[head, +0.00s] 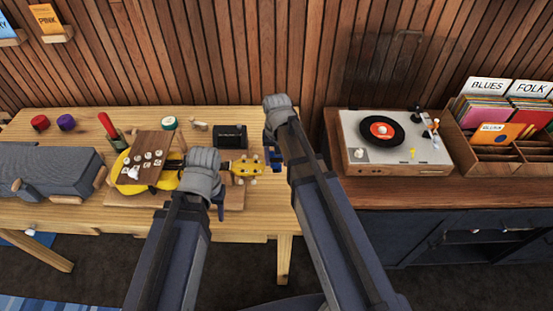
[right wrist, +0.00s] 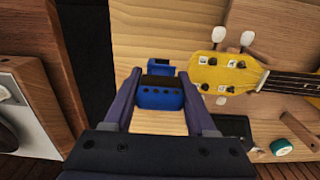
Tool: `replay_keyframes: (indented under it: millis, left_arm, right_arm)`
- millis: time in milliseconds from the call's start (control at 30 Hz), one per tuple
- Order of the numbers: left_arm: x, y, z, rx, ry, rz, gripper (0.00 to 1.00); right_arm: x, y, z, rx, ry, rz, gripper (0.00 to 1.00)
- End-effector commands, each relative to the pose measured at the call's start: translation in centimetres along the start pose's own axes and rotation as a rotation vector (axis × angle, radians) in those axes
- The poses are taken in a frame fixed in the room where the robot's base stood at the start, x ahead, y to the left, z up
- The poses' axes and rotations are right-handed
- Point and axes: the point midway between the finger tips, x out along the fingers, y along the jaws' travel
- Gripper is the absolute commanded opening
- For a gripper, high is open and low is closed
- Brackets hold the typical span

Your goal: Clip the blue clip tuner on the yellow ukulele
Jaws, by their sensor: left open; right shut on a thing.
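The yellow ukulele lies on a wooden board (head: 120,200) on the table. Its yellow headstock (head: 246,168) with white pegs points right; in the right wrist view the headstock (right wrist: 225,72) is at upper right. My right gripper (right wrist: 163,98) is shut on the blue clip tuner (right wrist: 160,97), just beside the headstock's end and apart from it. In the head view the blue tuner (head: 274,157) shows partly, beside my right arm. My left gripper (head: 220,204) is open, near the ukulele's neck, which my left wrist partly hides.
A black box (head: 230,136) stands behind the neck. A grey case (head: 45,172) lies at left. A record player (head: 392,142) stands on the cabinet at right.

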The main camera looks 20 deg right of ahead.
Motion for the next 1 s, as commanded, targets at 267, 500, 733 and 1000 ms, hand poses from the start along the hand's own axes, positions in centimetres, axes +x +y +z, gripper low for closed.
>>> replay_keyframes:
  millis: [267,500,733,1000]
  left_arm:
    - [0.0,0.0,0.0,0.000,0.000,0.000,0.50]
    - [0.0,0.0,0.0,0.000,0.000,0.000,0.50]
    - [0.0,0.0,0.0,0.000,0.000,0.000,0.50]
    - [0.0,0.0,0.0,0.000,0.000,0.000,0.50]
  right_arm:
    - [0.0,0.0,0.0,0.000,0.000,0.000,0.03]
    - [0.0,-0.2,0.0,-0.001,0.000,0.000,0.03]
    - [0.0,-0.7,0.0,-0.001,0.000,0.000,0.03]
    - [0.0,-1.1,0.0,0.000,0.000,0.000,0.03]
